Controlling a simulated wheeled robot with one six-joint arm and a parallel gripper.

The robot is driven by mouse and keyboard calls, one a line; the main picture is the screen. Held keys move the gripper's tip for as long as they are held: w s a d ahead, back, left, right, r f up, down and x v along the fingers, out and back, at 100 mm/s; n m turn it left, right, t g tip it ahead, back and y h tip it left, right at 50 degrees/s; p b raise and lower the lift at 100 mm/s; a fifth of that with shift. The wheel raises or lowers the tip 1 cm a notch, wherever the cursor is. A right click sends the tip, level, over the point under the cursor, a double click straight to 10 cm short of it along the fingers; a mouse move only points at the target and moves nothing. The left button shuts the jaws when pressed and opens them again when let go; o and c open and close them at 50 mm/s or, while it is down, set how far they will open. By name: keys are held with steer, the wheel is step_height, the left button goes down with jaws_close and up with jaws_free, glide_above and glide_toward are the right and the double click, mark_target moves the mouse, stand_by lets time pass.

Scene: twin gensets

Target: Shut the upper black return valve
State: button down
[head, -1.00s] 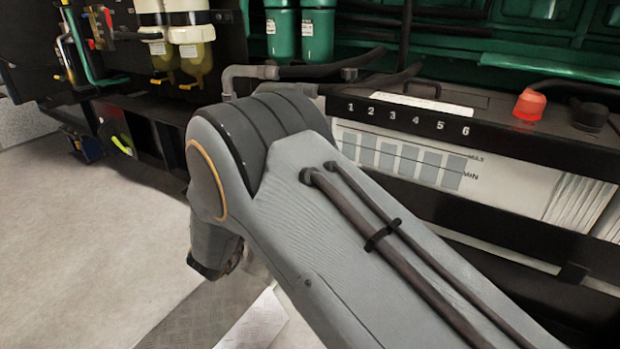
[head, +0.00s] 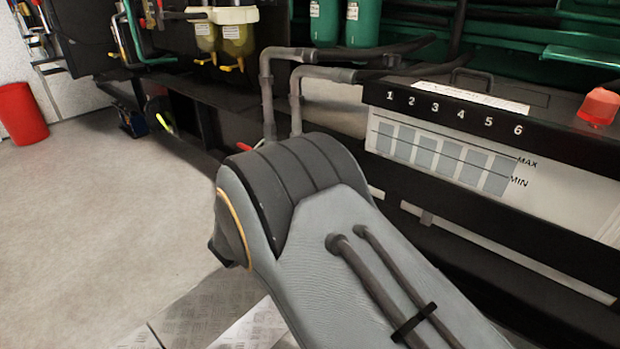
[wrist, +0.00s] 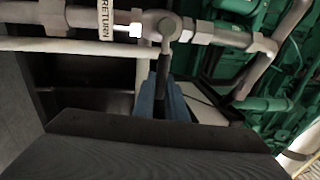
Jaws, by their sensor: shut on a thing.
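The return valve (wrist: 170,28) sits on a grey pipe at the top of the wrist view, beside a white label reading RETURN (wrist: 106,18). Its dark lever (wrist: 164,62) points down in the picture from the valve body. My gripper (wrist: 162,88) has blue fingers, one on each side of the lever's lower end, and is shut on it. The lever's tip is hidden between the fingers. In the head view my own arm hides the gripper and the valve.
Grey pipes (head: 267,90) rise just behind my arm. A red handle (head: 243,147) shows beside them. A battery case (head: 440,155) numbered 1 to 6 stands to the right. A red bin (head: 22,113) stands far left. The floor at left is clear.

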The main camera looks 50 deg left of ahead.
steer(key=shift+s+a, duration=0.1)
steer(key=shift+s, duration=0.05)
steer(key=c, duration=1.8)
jaws_free()
steer(key=shift+s, duration=0.1)
steer(key=shift+o, duration=0.2)
steer(key=shift+w, duration=0.2)
steer(key=p+v, duration=0.2)
steer(key=v, duration=0.6)
steer(key=shift+p, duration=0.35)
steer(key=shift+f, duration=0.1)
